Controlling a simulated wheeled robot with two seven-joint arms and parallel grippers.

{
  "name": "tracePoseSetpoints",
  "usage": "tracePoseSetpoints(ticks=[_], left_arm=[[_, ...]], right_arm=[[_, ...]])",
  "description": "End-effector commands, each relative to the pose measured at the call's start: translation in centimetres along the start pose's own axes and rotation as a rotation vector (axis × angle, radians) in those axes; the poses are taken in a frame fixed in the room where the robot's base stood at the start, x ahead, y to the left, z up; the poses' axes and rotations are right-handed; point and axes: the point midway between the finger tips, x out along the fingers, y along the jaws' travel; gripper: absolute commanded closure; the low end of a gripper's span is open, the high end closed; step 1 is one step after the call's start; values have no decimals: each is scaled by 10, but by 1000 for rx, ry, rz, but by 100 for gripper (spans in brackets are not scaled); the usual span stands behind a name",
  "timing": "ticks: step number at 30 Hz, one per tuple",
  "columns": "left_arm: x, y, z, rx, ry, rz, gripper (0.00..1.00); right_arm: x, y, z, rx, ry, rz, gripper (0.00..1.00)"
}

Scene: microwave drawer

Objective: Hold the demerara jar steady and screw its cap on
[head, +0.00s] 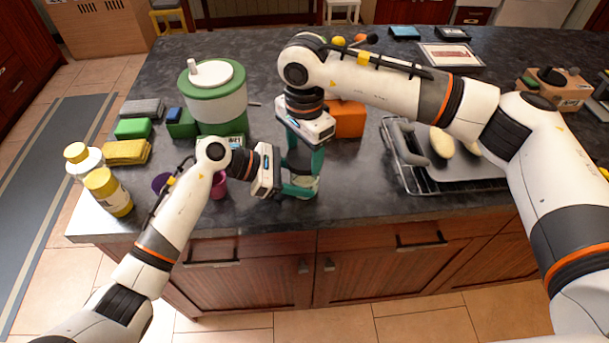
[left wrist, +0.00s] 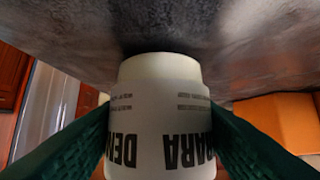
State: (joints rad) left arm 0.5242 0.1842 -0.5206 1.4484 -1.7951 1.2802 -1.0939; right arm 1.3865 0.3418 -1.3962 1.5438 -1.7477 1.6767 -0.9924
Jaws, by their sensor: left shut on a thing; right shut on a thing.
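The demerara jar (left wrist: 160,120) is white with dark lettering, which reads upside down in the left wrist view. The green fingers of my left gripper (head: 301,187) are shut on its two sides, and its base end faces the dark counter. In the head view the jar is mostly hidden by my grippers. My right gripper (head: 304,157) points straight down just above the left one, at the jar's top end. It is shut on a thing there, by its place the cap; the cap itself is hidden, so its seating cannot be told.
A green canister with a white lid (head: 212,98), a magenta cup (head: 219,186) and yellow-capped bottles (head: 109,191) stand left. An orange block (head: 346,118) is close behind my grippers. A wire rack with a tray (head: 450,180) lies right. The counter's front edge is near.

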Motion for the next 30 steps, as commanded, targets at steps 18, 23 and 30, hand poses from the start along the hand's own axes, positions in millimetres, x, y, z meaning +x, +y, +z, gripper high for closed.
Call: tracePoseSetpoints(ticks=[18, 23, 30], left_arm=[[-1, -1, 1, -3, -2, -4, 89], [-1, -1, 2, -4, -2, -5, 89], [-2, -2, 2, -4, -3, -5, 89]], right_arm=[[0, -1, 0, 620, -1, -2, 67], [0, -1, 0, 748, -1, -2, 67], [0, -1, 0, 759, -1, -3, 37]])
